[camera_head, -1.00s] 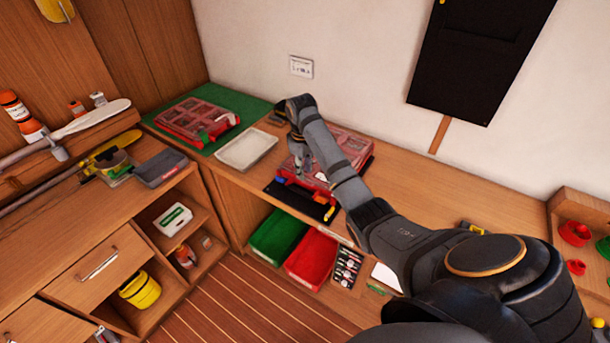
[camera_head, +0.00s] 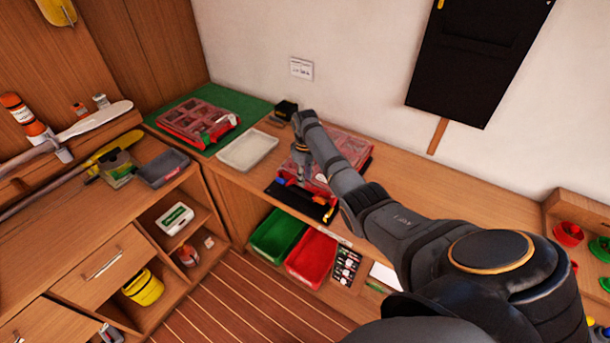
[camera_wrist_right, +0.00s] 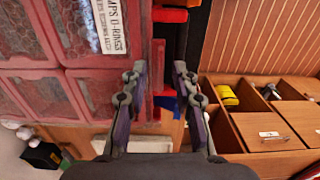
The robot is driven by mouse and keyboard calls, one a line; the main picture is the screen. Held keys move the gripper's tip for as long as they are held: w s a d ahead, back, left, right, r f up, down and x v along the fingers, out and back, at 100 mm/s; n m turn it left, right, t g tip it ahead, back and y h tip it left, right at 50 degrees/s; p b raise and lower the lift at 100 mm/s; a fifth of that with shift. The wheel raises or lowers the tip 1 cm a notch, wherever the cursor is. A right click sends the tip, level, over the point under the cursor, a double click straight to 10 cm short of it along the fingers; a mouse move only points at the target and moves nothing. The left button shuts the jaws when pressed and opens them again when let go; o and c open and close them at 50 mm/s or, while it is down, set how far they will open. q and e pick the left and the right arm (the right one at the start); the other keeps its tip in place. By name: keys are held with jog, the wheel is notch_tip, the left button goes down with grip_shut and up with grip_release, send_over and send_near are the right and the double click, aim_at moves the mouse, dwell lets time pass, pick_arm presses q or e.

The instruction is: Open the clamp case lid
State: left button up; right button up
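The clamp case (camera_head: 348,147), red with a clear compartmented lid, lies shut on the bench by the wall. In the right wrist view its lid (camera_wrist_right: 95,88) fills the left side, with a label partly reading "MPS O-RINGS". My right gripper (camera_head: 302,172) points down over the case's front left part, and my forearm hides some of the lid. In the right wrist view the right gripper (camera_wrist_right: 158,72) is open, its two fingers apart over the case's front edge, near a red latch-like piece (camera_wrist_right: 164,103). Contact cannot be told. My left gripper is out of view.
A black tool mat (camera_head: 283,190) with tools lies right in front of the case. A white tray (camera_head: 247,151), a black box (camera_head: 286,108) and another red case (camera_head: 198,122) on a green mat (camera_head: 246,102) are to the left. Green and red bins (camera_head: 311,262) sit below.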

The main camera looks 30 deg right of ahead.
jog(key=shift+f, duration=0.2)
jog(key=shift+c, duration=0.5)
grip_shut()
